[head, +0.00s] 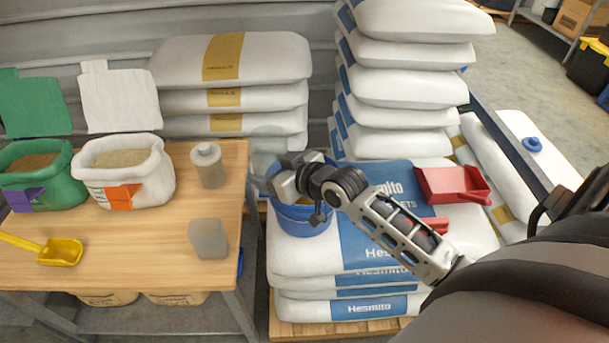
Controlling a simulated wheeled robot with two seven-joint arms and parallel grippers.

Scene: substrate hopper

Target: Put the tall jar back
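A clear, pale greenish jar (266,143), which looks like the tall jar, shows at the fingertips of my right gripper (274,176). It is above the back left rim of a blue bucket (302,222). My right gripper appears shut on it, though the fingers are small and partly hidden by the wrist. The arm comes in from the right across the stacked bags and covers part of the bucket. My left gripper is not in view.
The wooden table (150,226) holds a grey lidded bottle (208,166), a grey block-like container (208,239), a yellow scoop (62,251), a white open sack (125,178) and a green sack (38,165). A red scoop (452,184) lies on the bags (300,256). The table's middle is clear.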

